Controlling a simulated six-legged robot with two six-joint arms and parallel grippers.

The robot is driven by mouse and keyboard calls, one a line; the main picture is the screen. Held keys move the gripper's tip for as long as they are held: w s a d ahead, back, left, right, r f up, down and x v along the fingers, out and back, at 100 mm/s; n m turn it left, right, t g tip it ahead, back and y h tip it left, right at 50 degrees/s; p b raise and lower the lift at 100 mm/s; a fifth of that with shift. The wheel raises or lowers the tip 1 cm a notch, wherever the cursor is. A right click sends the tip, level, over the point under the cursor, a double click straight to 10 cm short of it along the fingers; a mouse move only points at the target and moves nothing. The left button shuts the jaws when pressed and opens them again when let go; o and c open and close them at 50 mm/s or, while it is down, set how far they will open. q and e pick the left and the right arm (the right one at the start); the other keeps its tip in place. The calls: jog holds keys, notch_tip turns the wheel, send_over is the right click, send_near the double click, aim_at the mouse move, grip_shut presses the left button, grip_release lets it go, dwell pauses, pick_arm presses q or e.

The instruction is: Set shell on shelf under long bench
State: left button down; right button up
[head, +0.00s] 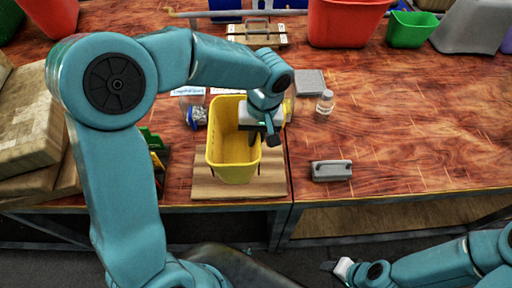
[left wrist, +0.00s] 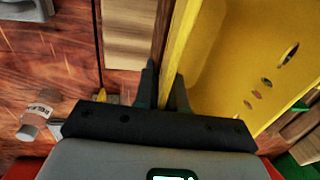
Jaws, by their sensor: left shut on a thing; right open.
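The open yellow bin (head: 232,160), which seems to be the shell, is on or just above a light wooden board (head: 210,190) at the front of the bench. My left gripper (head: 270,137) is shut on its right wall; the left wrist view shows the yellow wall (left wrist: 180,50) between the fingers (left wrist: 163,92). Whether the bin's base touches the board is unclear. My right gripper (head: 338,267) is open and empty, low at the lower right, in front of the bench. A wooden shelf (head: 400,217) shows under the right-hand bench (head: 420,150).
A grey block with a handle (head: 331,171) lies near the right bench's front edge. A small bottle (head: 325,102) stands behind it. Stacked brown boxes (head: 30,120) fill the left. Red (head: 345,20) and green (head: 412,28) bins stand at the back. The visible shelf part looks clear.

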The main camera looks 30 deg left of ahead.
aim_at(235, 144)
pick_arm(q)
notch_tip(235, 144, down, 6)
jog(key=shift+w+r, duration=0.1)
dwell(0.4)
jog(key=c, duration=1.2)
grip_release()
